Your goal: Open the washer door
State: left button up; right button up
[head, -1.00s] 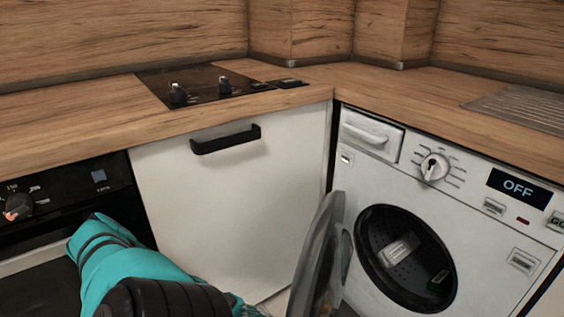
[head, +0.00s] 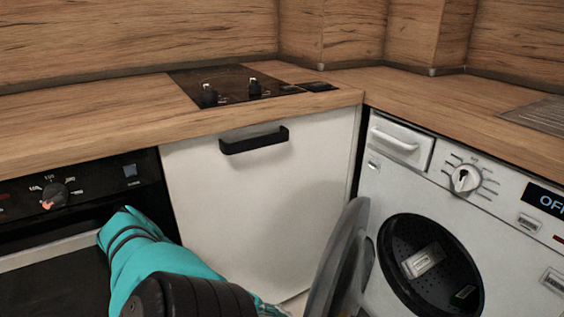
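The washer (head: 390,186) is a white front-loader at the right of the head view. Its round door (head: 342,262) stands swung open to the left, seen nearly edge-on. The dark drum opening (head: 409,295) is exposed, with a light box-like item (head: 423,260) and a dark green item (head: 463,296) inside. My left arm, in a teal sleeve with a black joint, reaches in from the bottom left towards the door. Its gripper is out of sight at the bottom edge. My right gripper is not in view.
A white cabinet (head: 262,205) with a black handle (head: 254,140) stands between the oven (head: 75,215) at left and the washer. A black hob (head: 238,88) is set in the wooden countertop (head: 90,118) above. The countertop left of the hob is clear.

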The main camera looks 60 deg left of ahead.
pick_arm(q)
jog(key=shift+d+r, duration=0.15)
jog(key=shift+r, duration=4.75)
